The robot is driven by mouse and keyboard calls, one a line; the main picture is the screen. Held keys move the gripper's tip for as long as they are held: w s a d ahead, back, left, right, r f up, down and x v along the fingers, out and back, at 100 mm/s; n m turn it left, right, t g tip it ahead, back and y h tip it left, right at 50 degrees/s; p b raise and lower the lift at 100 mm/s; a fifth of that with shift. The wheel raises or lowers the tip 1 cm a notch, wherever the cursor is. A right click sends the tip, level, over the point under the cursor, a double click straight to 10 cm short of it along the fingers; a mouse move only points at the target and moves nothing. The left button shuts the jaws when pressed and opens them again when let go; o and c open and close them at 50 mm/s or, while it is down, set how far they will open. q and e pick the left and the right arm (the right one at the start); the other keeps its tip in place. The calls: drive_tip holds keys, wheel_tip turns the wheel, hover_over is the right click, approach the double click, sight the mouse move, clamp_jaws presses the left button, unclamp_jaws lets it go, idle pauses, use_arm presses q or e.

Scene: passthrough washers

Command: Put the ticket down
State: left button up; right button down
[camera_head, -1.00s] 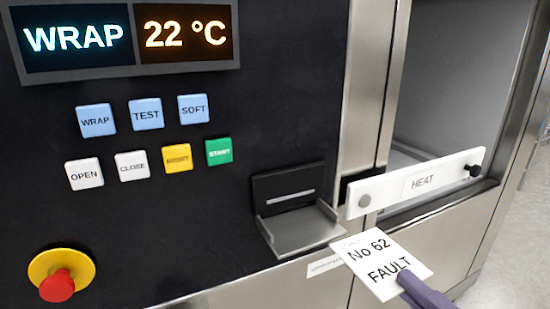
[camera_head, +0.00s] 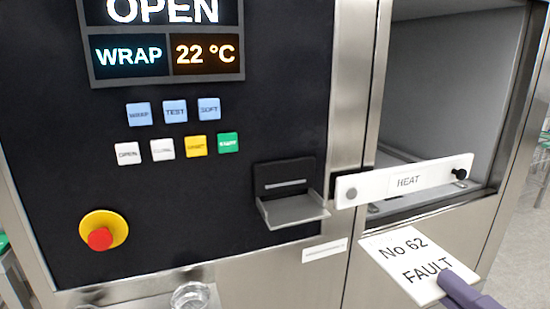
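The ticket (camera_head: 405,258) is a white card printed "No 62 FAULT", in the lower right of the head view. My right gripper (camera_head: 447,284) is dark purple and comes in from the bottom right. Its tip is shut on the ticket's lower right corner and holds the card in front of the steel panel, clear of the slot tray. My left gripper is out of view.
The black control panel has a display, buttons, a red stop knob (camera_head: 100,238) and a slot with a small metal tray (camera_head: 293,211). A white HEAT bar (camera_head: 405,180) crosses the open chamber (camera_head: 450,95). A clear round object (camera_head: 190,296) shows at the bottom edge.

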drive_tip(key=s+d+r+m+h, duration=0.1)
drive_tip(key=s+r+m+h, duration=0.45)
drive_tip(key=r+h, duration=0.4)
wheel_tip(320, 180, up, 41)
drive_tip(key=w+m+g+h+p, duration=0.1)
drive_tip(key=m+h+p, duration=0.3)
drive_tip(key=p, duration=3.4)
drive_tip(key=shift+w+a+r+h, duration=0.2)
drive_tip(key=shift+w+h, duration=0.15)
drive_tip(key=shift+w, duration=0.15)
